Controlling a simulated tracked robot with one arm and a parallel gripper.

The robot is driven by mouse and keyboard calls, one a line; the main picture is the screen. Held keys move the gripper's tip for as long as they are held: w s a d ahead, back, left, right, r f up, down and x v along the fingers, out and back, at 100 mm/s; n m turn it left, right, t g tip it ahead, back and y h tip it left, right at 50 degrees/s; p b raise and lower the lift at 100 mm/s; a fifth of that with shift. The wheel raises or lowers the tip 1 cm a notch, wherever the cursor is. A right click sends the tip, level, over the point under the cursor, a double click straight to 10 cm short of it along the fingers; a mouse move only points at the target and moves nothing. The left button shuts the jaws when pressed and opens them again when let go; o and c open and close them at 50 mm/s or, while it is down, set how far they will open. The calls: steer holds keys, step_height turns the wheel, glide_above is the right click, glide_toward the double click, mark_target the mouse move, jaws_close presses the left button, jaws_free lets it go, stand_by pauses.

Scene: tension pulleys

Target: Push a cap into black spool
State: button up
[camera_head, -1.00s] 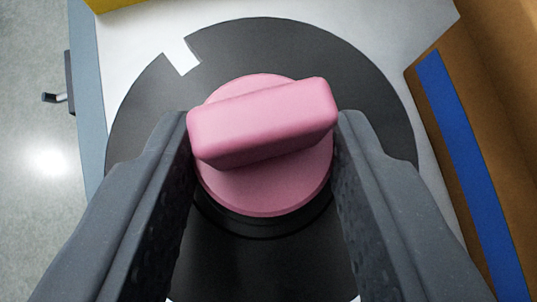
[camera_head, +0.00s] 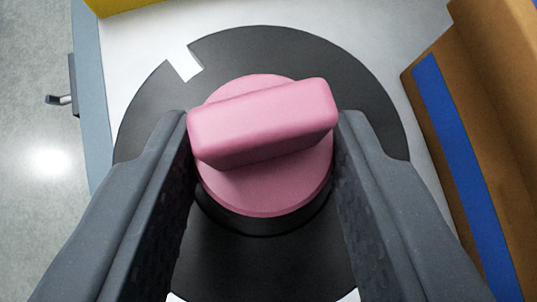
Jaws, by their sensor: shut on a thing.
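A pink cap (camera_head: 262,190) with a raised bar handle sits between the two dark fingers of my gripper (camera_head: 264,125). The gripper is shut on the ends of the handle. The black spool (camera_head: 345,60) lies below on a white surface, its round flange showing a square notch at the upper left. The cap is over the middle of the spool, and a dark ring shows just under the cap's near edge. I cannot tell how far the cap is above or inside the spool's hole. The fingers hide parts of the flange on both sides.
A brown cardboard box (camera_head: 500,120) with a blue stripe stands close on the right. A yellow thing (camera_head: 120,5) shows at the top left. The white tabletop (camera_head: 410,30) ends at a grey-blue edge (camera_head: 90,100) on the left, with floor beyond.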

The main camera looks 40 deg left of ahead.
mark_target(256, 107)
steer(key=shift+r+p, duration=0.4)
steer(key=shift+r, duration=1.1)
steer(key=shift+r, duration=0.1)
steer(key=shift+s+a+r+p, duration=0.1)
steer(key=shift+a+r+p, duration=0.05)
steer(key=shift+r+p, duration=0.35)
steer(key=shift+s+r+m+t+h+p, duration=0.15)
steer(key=shift+r+m+t+h+p, duration=0.25)
steer(key=shift+r+m+h+p, duration=0.25)
steer(key=shift+d+r+m+p, duration=0.1)
steer(key=shift+d+m+p, duration=0.2)
steer(key=shift+p, duration=0.25)
steer(key=s+d+f+m+t+h+p, duration=0.1)
steer(key=s+d+m+h+p, duration=0.2)
steer(key=d, duration=0.8)
steer(key=m+h+p, duration=0.1)
steer(key=m+h, duration=0.1)
steer(key=m, duration=0.1)
steer(key=shift+s+f+t+p, duration=0.2)
steer(key=shift+f+t+p, duration=0.1)
steer(key=shift+f+p, duration=0.1)
